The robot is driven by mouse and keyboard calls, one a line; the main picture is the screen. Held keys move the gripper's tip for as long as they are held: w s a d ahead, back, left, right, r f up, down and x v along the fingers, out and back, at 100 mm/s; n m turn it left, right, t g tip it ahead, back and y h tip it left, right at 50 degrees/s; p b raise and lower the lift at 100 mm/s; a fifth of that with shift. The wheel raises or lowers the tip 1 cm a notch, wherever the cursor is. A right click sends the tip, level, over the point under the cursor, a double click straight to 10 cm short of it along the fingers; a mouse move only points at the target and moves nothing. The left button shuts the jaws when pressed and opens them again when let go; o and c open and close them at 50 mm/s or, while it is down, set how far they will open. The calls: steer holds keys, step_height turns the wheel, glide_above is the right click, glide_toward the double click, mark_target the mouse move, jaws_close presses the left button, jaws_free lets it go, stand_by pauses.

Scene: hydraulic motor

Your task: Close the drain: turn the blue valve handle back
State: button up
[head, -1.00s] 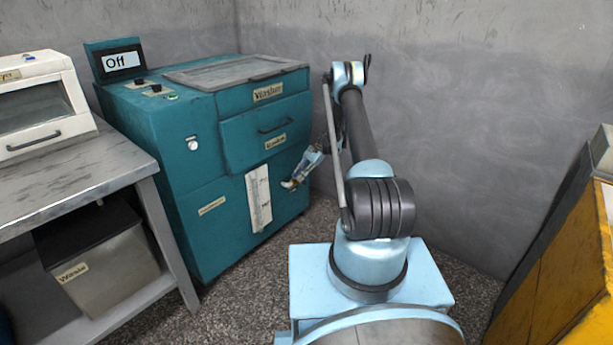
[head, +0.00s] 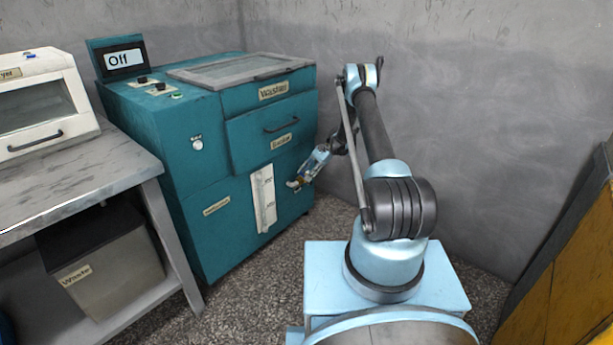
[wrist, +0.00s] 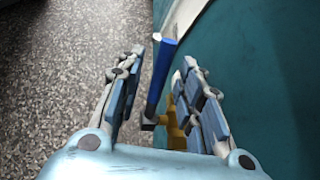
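The blue valve handle (wrist: 160,75) shows in the wrist view as a long blue bar between my two fingers. It joins a brass valve body (wrist: 174,125) on the teal wall of the washer. My gripper (wrist: 158,72) is open, with a finger on each side of the handle. A gap shows on the left side; the right finger is closer to the handle, and I cannot tell whether it touches. In the head view my gripper (head: 303,180) is at the washer's lower right front, where the handle is too small to make out.
A metal table (head: 90,185) with a waste bin (head: 105,265) stands at left. A yellow cabinet (head: 565,275) is at right. Speckled floor lies between.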

steer(key=shift+r, duration=0.1)
step_height(320, 180, up, 10)
stand_by(0.7)
